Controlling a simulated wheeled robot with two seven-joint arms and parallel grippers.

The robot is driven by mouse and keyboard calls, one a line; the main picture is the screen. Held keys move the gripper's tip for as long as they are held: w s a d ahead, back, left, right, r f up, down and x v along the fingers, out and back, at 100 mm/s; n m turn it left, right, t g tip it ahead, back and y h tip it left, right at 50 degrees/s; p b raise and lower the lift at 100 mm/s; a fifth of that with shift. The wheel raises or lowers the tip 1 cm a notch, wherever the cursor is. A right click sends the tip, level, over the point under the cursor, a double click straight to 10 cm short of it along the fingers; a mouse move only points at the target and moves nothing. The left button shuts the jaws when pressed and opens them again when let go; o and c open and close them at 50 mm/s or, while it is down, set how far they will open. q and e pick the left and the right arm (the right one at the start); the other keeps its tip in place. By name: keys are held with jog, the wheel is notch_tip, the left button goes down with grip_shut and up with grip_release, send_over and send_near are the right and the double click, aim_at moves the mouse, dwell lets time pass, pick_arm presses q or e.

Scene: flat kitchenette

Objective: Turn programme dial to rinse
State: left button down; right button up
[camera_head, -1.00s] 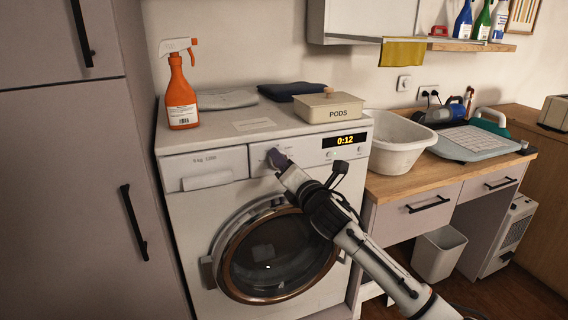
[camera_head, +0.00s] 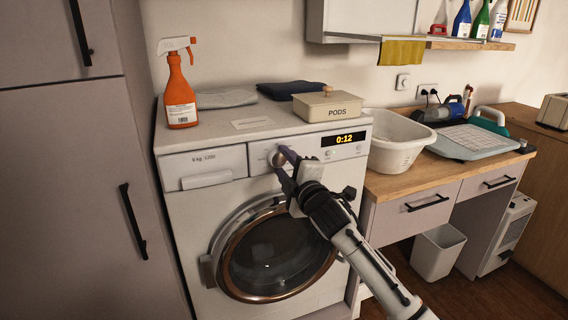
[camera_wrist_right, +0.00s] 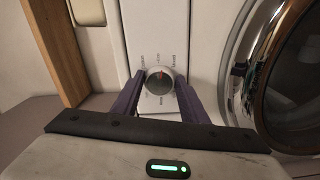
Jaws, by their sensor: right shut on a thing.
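The washing machine (camera_head: 185,225) stands against the wall with its round door closed. Its programme dial (camera_head: 276,158) is on the front panel, left of the lit display (camera_head: 343,139) reading 0:12. My right gripper (camera_head: 283,165) is at the panel, its purple fingers on either side of the dial and shut on it. In the right wrist view the dial (camera_wrist_right: 159,80) sits between the fingers (camera_wrist_right: 159,93), its red mark pointing up in the picture. My left gripper is out of view.
An orange spray bottle (camera_head: 179,88), folded cloths (camera_head: 225,98) and a PODS box (camera_head: 331,106) stand on the machine. A white basin (camera_head: 399,142) is on the wooden counter (camera_head: 400,187) to the right. The floor bin (camera_head: 437,252) stands below.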

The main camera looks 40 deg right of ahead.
jog(key=m, duration=0.3)
jog(key=shift+f+m, duration=0.15)
jog(key=shift+m, duration=0.25)
jog(key=m, duration=0.4)
jog(key=shift+a+f+m, duration=0.1)
jog(key=shift+a+m, duration=0.05)
jog(key=shift+m, duration=0.15)
jog(key=m, duration=0.4)
jog(key=shift+a, duration=0.1)
jog(key=m, duration=0.5)
jog(key=shift+a, duration=0.1)
jog(key=m, duration=0.4)
jog(key=shift+w+a+m, duration=0.1)
jog(key=shift+m, duration=0.2)
jog(key=m, duration=0.3)
jog(key=shift+m, duration=0.3)
jog(key=m, duration=0.3)
jog(key=shift+a+m, duration=0.1)
jog(key=shift+m, duration=0.2)
jog(key=m, duration=0.4)
jog(key=shift+r, duration=0.25)
jog(key=shift+m, duration=0.3)
